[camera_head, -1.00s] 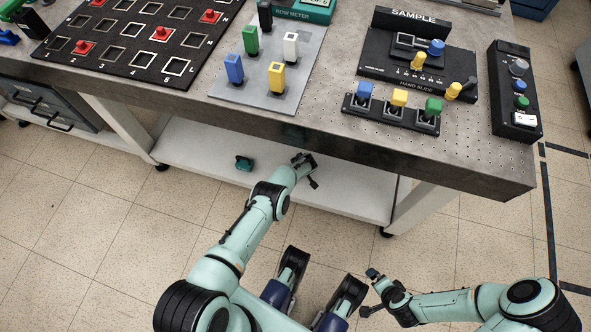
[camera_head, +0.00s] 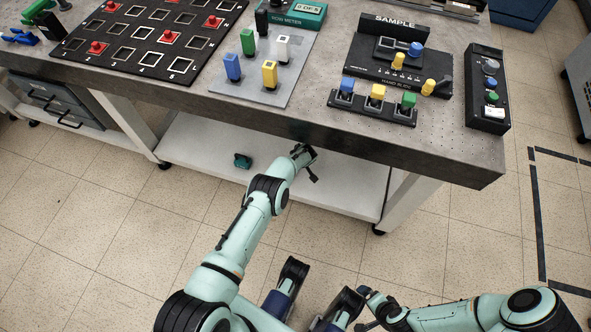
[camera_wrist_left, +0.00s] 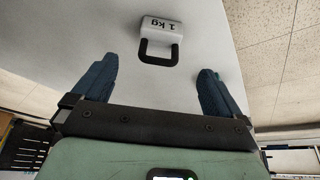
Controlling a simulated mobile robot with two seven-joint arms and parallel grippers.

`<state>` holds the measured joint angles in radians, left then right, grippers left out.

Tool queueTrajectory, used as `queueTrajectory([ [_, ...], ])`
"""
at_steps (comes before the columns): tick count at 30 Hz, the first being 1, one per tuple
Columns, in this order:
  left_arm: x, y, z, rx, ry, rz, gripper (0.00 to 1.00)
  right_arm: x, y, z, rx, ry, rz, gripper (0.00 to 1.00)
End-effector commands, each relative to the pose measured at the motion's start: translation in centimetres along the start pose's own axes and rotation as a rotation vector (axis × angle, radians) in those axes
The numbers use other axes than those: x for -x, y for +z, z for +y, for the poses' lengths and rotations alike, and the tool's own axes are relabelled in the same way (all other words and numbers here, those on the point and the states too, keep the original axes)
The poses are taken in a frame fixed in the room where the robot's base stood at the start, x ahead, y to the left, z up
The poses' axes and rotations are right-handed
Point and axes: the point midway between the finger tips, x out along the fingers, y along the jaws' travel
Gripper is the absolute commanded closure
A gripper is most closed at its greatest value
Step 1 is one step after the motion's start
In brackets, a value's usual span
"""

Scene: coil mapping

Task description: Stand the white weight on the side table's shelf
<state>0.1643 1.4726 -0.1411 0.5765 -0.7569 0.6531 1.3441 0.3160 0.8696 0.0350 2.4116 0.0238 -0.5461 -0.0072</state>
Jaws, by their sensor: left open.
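The white weight (camera_wrist_left: 163,28) shows in the left wrist view. It is marked 1 kg, the label upside down in the picture, and its black handle (camera_wrist_left: 158,55) faces my gripper. It rests on a pale flat surface. My left gripper (camera_wrist_left: 155,78) is open, its two dark blue fingers apart, with the weight ahead of and between them, not held. In the head view my left gripper (camera_head: 310,165) reaches under the bench top at the white lower shelf (camera_head: 210,137); the weight is hidden there. My right gripper (camera_head: 362,310) is low at the bottom, its jaw state unclear.
A small teal object (camera_head: 242,160) lies on the lower shelf, left of my left gripper. The grey bench top (camera_head: 300,118) overhangs the shelf and carries several devices and coloured blocks. A white bench leg (camera_head: 408,200) stands to the right. Tiled floor (camera_head: 100,220) is clear to the left.

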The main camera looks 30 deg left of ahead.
Motion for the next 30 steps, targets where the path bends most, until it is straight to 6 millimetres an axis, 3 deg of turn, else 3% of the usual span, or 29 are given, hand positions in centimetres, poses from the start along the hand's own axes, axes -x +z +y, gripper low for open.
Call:
queueTrajectory([
  [7, 1.1, -0.9, 0.0, -0.003, 0.001, -0.004, 0.0, 0.4, 0.6, -0.2, 0.002, -0.001, -0.018, 0.0],
  [11, 0.7, 0.7, -0.6, -0.046, 0.02, -0.058, 0.0, 0.5, 0.7, -0.2, 0.002, -0.002, -0.02, 0.0],
  [16, 0.6, 6.8, -2.7, -0.173, 0.118, -0.224, 0.0, 0.5, 0.7, -0.2, 0.002, -0.002, -0.02, 0.0],
  [20, 2.5, 12.3, -4.9, -0.258, 0.222, -0.336, 0.0, 0.5, 0.7, -0.2, 0.002, -0.002, -0.02, 0.0],
  [24, 6.0, 17.5, -8.0, -0.326, 0.319, -0.407, 0.0, 0.5, 0.7, -0.2, 0.002, -0.001, -0.02, 0.0],
  [30, 12.5, 23.1, -13.5, -0.414, 0.399, -0.433, 0.0, 0.5, 0.7, -0.2, 0.002, -0.001, -0.019, 0.0],
])
